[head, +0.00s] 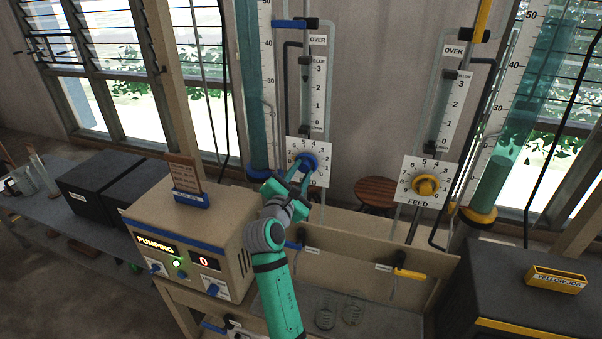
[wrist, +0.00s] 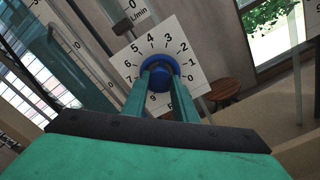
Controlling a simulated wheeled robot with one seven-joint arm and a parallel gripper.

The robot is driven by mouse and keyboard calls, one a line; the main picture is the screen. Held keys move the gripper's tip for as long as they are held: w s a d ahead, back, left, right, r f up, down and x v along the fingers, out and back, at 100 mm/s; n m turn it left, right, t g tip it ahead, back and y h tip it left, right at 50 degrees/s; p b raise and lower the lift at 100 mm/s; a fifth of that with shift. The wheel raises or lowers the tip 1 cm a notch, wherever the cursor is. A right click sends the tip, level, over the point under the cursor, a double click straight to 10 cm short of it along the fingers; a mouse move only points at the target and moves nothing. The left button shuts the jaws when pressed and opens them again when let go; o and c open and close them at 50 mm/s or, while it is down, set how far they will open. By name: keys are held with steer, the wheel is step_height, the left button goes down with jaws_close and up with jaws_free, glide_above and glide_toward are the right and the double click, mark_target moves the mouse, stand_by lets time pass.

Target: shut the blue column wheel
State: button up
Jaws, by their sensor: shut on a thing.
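The blue column wheel (head: 303,163) sits at the centre of a white FEED dial plate with numbers, below the blue flow scale. It also shows in the wrist view (wrist: 159,65) as a blue ring with a darker blue hub. My gripper (head: 297,178) reaches up to this wheel from below. In the wrist view its two green fingers (wrist: 160,85) are shut on the wheel, one on each side of the hub. The wheel's pointer is hard to make out, so its setting cannot be told.
A yellow wheel (head: 425,186) on a similar FEED dial is to the right. A beige pump box (head: 190,235) reading PUMPING and 0 stands left of my arm. Glass beakers (head: 352,308) stand below the board. A yellow tray marked YELLOW JOB (head: 556,280) lies far right.

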steer(key=m, duration=0.5)
steer(key=shift+f+m, duration=0.1)
steer(key=shift+m, duration=0.2)
steer(key=m, duration=0.5)
steer(key=shift+a, duration=0.1)
steer(key=m, duration=0.5)
steer(key=shift+m, duration=0.4)
steer(key=m, duration=0.5)
steer(key=shift+m, duration=0.3)
steer(key=m, duration=1)
steer(key=shift+m, duration=0.4)
steer(key=m, duration=0.5)
steer(key=shift+m, duration=2.5)
